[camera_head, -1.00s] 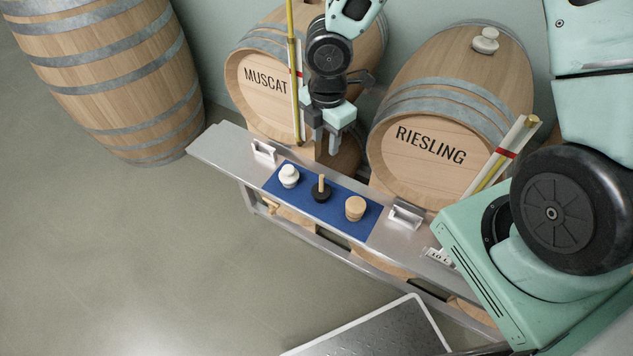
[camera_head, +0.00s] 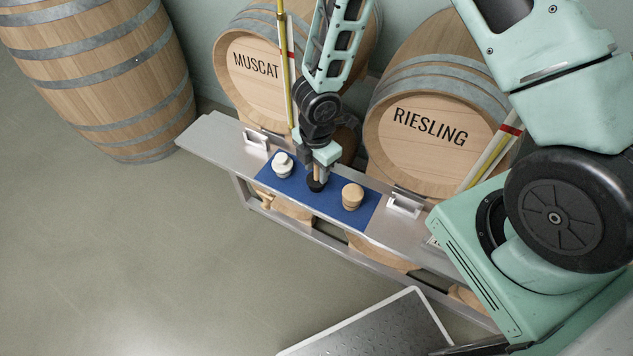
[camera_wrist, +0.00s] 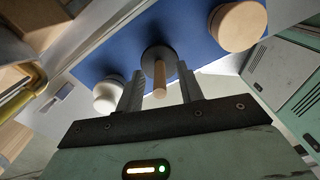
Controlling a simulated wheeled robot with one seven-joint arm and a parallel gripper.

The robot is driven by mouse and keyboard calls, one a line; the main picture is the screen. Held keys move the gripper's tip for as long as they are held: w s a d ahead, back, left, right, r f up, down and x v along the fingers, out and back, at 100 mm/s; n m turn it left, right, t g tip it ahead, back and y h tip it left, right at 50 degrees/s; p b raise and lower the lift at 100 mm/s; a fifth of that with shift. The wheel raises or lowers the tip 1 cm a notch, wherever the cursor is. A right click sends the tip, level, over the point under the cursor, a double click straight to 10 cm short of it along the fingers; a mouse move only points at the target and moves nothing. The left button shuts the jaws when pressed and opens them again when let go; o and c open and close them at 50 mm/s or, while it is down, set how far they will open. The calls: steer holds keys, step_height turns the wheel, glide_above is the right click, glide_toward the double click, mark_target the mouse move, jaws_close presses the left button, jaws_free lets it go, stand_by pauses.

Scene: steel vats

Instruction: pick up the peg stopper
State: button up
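The peg stopper, a black disc with a light wooden peg, stands on the blue mat (camera_head: 333,205). In the head view its black base (camera_head: 315,187) shows just below my gripper (camera_head: 318,170). In the wrist view the peg (camera_wrist: 159,82) points toward the camera, between the two fingers of my gripper (camera_wrist: 161,72). The fingers are open, with a gap on each side of the peg. Most of the peg is hidden by the gripper in the head view.
A white stopper (camera_head: 283,166) and a wide wooden stopper (camera_head: 352,197) stand on either side on the mat. The steel bench (camera_head: 215,142) has handles. The Muscat barrel (camera_head: 245,85) and Riesling barrel (camera_head: 415,150) stand behind, with a yellow gauge (camera_head: 283,75) close to my arm.

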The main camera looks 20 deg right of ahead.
steer(key=shift+f, duration=0.7)
jaws_close()
steer(key=shift+r, duration=0.1)
